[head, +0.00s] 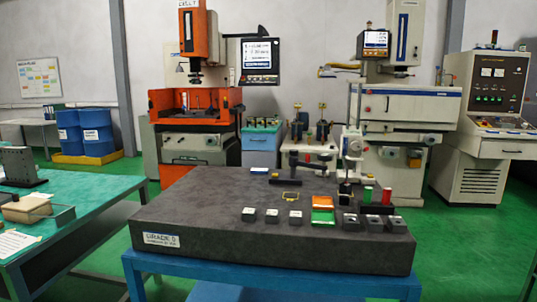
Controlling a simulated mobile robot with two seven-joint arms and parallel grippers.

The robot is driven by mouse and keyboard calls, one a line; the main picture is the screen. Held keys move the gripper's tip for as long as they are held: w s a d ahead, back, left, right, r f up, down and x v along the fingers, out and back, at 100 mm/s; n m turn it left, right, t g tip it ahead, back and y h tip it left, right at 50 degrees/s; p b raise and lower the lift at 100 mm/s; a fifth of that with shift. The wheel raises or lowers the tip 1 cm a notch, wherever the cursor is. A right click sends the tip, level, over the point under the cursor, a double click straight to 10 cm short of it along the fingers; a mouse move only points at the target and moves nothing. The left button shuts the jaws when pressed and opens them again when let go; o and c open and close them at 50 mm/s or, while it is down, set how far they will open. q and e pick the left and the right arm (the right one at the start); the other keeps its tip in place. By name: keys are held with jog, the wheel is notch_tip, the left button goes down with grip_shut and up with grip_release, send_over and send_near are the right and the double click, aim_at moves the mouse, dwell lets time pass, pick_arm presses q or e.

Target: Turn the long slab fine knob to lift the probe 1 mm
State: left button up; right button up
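A long dark granite slab (200,215) with a label reading GRADE 0 lies on a blue stand. Near its back right, a pale measuring stand (352,143) with a round dial-like part rises upright. A dark block (345,189) with a light lower part is below it. The fine knob and the probe tip are too small to make out for sure, and I cannot tell whether the probe touches anything. Neither of my grippers shows in the head view.
Several small dark blocks (248,214) line the slab's front right. The slab's left part is bare. A green-topped table (95,190) stands at left.

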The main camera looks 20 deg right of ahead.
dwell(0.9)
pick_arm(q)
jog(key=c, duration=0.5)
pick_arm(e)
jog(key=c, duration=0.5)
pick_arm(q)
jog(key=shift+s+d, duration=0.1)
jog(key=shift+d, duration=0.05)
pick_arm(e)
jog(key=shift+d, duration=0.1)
